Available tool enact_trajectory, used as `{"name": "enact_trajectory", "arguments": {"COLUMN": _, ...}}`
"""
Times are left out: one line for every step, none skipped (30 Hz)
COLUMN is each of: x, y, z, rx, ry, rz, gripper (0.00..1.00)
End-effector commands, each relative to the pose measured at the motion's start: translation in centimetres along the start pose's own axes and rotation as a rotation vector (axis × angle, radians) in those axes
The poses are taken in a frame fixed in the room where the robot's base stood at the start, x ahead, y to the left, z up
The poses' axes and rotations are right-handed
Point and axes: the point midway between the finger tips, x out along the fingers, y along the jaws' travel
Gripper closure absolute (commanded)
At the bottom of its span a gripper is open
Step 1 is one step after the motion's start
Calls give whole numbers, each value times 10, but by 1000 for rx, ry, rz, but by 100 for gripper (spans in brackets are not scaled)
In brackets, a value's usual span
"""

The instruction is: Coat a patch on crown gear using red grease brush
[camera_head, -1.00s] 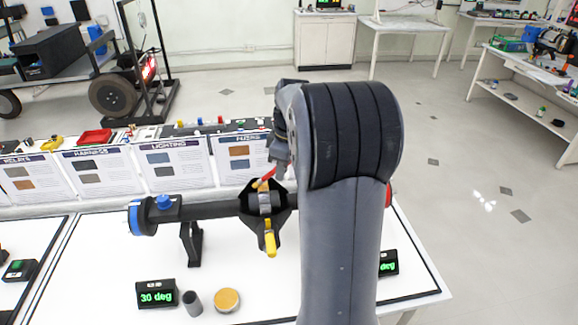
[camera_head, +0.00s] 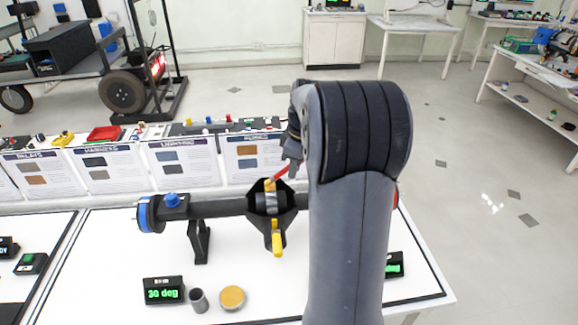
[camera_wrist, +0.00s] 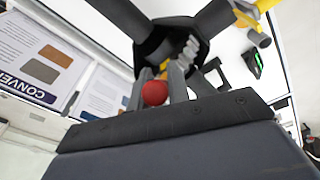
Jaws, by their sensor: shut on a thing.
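The crown gear (camera_head: 270,202) is a grey toothed ring inside a dark open housing on a horizontal axle tube (camera_head: 226,204). Its teeth also show in the wrist view (camera_wrist: 188,52). My gripper (camera_wrist: 167,90) is shut on the red grease brush. The brush's round red end (camera_wrist: 154,93) shows between the fingers. In the head view the red brush (camera_head: 284,171) slants down left from my gripper (camera_head: 292,163) toward the top of the housing. The brush tip is hard to make out, so I cannot tell whether it touches the gear. My arm hides the right part of the rig.
A yellow-handled part (camera_head: 277,241) hangs at the housing front. A "30 deg" display (camera_head: 163,290), a grey cup (camera_head: 198,300) and a round tan-topped tin (camera_head: 232,297) stand on the white table. Sign cards (camera_head: 184,164) line the back.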

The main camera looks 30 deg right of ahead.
Motion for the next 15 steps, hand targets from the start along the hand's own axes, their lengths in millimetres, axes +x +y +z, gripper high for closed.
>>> {"name": "enact_trajectory", "arguments": {"x": 1, "y": 0, "z": 2, "rx": 1, "ry": -3, "rz": -3, "gripper": 100}}
{"name": "enact_trajectory", "arguments": {"x": 1, "y": 1, "z": 3, "rx": 1, "ry": -3, "rz": -3, "gripper": 100}}
{"name": "enact_trajectory", "arguments": {"x": 0, "y": 2, "z": 5, "rx": 2, "ry": -4, "rz": -3, "gripper": 100}}
{"name": "enact_trajectory", "arguments": {"x": 0, "y": 3, "z": 7, "rx": 2, "ry": -4, "rz": -3, "gripper": 100}}
{"name": "enact_trajectory", "arguments": {"x": 0, "y": 4, "z": 9, "rx": 2, "ry": -4, "rz": -4, "gripper": 100}}
{"name": "enact_trajectory", "arguments": {"x": -1, "y": 5, "z": 12, "rx": 2, "ry": -4, "rz": -4, "gripper": 100}}
{"name": "enact_trajectory", "arguments": {"x": -1, "y": 7, "z": 14, "rx": 3, "ry": -4, "rz": -4, "gripper": 100}}
{"name": "enact_trajectory", "arguments": {"x": -2, "y": 8, "z": 16, "rx": 3, "ry": -4, "rz": -4, "gripper": 100}}
{"name": "enact_trajectory", "arguments": {"x": -2, "y": 9, "z": 19, "rx": 3, "ry": -4, "rz": -4, "gripper": 100}}
{"name": "enact_trajectory", "arguments": {"x": -3, "y": 10, "z": 21, "rx": 2, "ry": -4, "rz": -4, "gripper": 100}}
{"name": "enact_trajectory", "arguments": {"x": -3, "y": 11, "z": 23, "rx": 2, "ry": -4, "rz": -4, "gripper": 100}}
{"name": "enact_trajectory", "arguments": {"x": -3, "y": 12, "z": 24, "rx": 1, "ry": -3, "rz": -4, "gripper": 100}}
{"name": "enact_trajectory", "arguments": {"x": -3, "y": 12, "z": 24, "rx": 1, "ry": -3, "rz": -4, "gripper": 100}}
{"name": "enact_trajectory", "arguments": {"x": -3, "y": 12, "z": 24, "rx": 1, "ry": -3, "rz": -4, "gripper": 100}}
{"name": "enact_trajectory", "arguments": {"x": -3, "y": 12, "z": 24, "rx": 0, "ry": -3, "rz": -4, "gripper": 100}}
